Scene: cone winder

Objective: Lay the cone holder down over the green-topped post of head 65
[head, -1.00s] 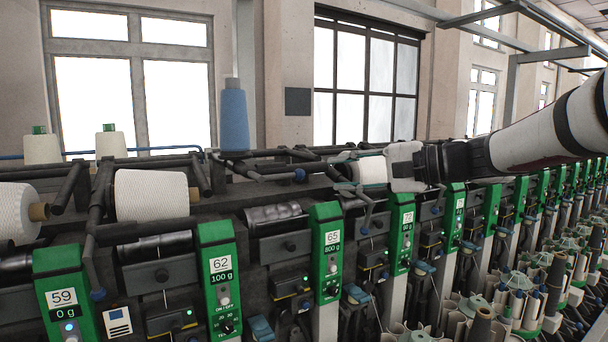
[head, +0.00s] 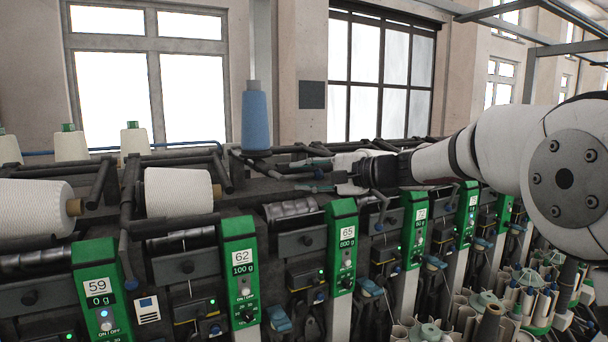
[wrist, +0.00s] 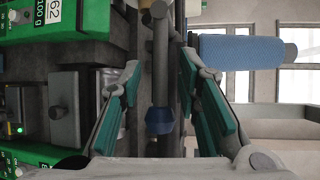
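The green-topped post of head 65 (head: 342,238) stands upright, its panel labelled 65 and 800 g. The cone holder (head: 278,176) is an empty dark arm raised behind and above it, near the blue cone. In the wrist view, its bar (wrist: 160,62) ends in a blue knob (wrist: 160,119). My gripper (head: 304,175) is at the holder. Its teal-padded fingers, also in the wrist view (wrist: 160,72), are apart on either side of the bar, with visible gaps. The knob is hidden behind my gripper in the head view.
A blue cone (head: 255,120) stands upright just behind the holder. A white package (head: 179,191) lies at head 62 (head: 240,265), left of the holder. A grey roller (head: 290,208) lies below the holder. More green-topped posts (head: 415,225) continue right, under my arm.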

